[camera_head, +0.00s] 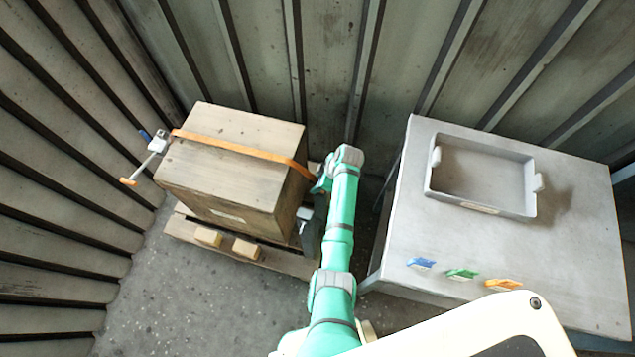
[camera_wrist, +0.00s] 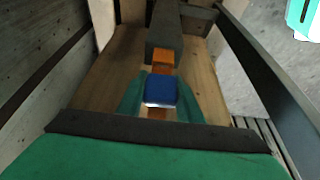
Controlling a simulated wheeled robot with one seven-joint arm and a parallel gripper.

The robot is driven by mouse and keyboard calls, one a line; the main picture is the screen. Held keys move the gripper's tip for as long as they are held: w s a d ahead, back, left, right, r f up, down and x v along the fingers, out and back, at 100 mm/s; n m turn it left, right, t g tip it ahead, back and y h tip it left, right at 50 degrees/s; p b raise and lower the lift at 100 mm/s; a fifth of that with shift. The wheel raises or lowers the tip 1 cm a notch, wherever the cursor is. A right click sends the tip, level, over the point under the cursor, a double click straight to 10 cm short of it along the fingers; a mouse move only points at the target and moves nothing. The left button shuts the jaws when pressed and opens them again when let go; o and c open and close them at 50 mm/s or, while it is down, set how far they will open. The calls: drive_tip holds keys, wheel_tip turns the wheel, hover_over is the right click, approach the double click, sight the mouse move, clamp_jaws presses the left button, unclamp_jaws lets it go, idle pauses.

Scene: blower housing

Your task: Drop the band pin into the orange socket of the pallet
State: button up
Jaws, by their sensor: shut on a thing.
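A blue-capped piece (camera_wrist: 160,90), which looks like the band pin, sits between the teal fingers of my gripper (camera_wrist: 160,100) in the wrist view. My gripper is shut on it. An orange block (camera_wrist: 162,57) shows just beyond the blue cap, and a bit of orange shows below it. I cannot tell if this is the socket or part of the band. The pallet (camera_head: 180,228) lies under the wooden crate (camera_head: 225,165) in the head view. My gripper is at the crate's right side there, mostly hidden by my arm, and the pin is not clearly visible.
An orange band (camera_head: 235,148) runs over the crate to a lever fitting (camera_head: 150,160) on its left. A grey table (camera_head: 400,235) on the right bears a grey tray (camera_head: 440,190) and blue, green and orange tags. Ribbed walls close in behind and left. Floor is clear in front.

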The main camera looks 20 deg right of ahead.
drive_tip(key=shift+w+f, duration=0.15)
idle(0.5)
drive_tip(key=o, duration=0.8)
drive_tip(key=shift+c, duration=0.2)
drive_tip(key=o, duration=0.4)
drive_tip(key=shift+d, duration=0.15)
drive_tip(key=shift+c, duration=0.2)
drive_tip(key=shift+s, duration=0.2)
drive_tip(key=v, duration=1)
drive_tip(key=shift+r, duration=0.4)
